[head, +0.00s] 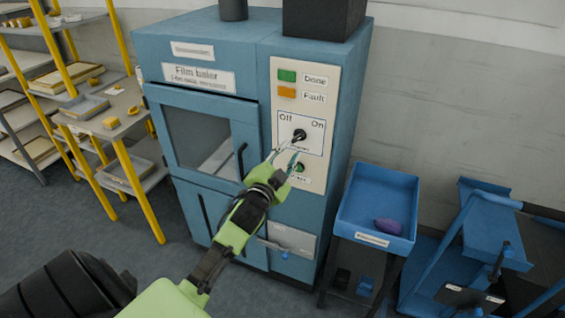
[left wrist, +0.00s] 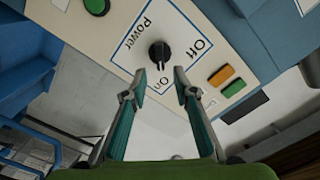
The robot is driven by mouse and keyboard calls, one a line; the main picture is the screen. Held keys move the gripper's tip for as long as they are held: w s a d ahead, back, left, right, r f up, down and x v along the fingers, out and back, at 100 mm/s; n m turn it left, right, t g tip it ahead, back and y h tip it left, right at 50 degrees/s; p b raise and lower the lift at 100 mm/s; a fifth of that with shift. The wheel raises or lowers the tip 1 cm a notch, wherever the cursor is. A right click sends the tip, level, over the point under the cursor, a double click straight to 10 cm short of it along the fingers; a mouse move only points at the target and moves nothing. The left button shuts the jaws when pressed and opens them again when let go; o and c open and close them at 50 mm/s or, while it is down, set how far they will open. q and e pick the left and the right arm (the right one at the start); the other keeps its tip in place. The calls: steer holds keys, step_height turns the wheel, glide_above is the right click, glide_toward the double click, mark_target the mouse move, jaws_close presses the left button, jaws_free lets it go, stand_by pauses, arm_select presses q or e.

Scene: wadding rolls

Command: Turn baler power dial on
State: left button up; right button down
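The black power dial (head: 299,135) sits on the cream control panel (head: 318,180) of the blue film baler, between the printed words Off and On. In the left wrist view the dial (left wrist: 159,52) is just beyond my fingertips, near the words Power, Off and On. I cannot tell for certain which word its pointer faces. My left gripper (head: 283,156) is at the panel, just below and left of the dial. In the left wrist view the gripper (left wrist: 159,79) is open, with a clear gap between its fingers and nothing held. My right gripper is not in view.
A green button (head: 299,168) lies below the dial; a green Done lamp (head: 287,76) and orange Fault lamp (head: 287,92) are above. A blue tray (head: 350,215) with a purple item (head: 388,226) stands right of the baler. Yellow-framed shelving (head: 135,185) stands left.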

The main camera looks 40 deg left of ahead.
arm_select(q)
steer(key=shift+v, duration=2.7)
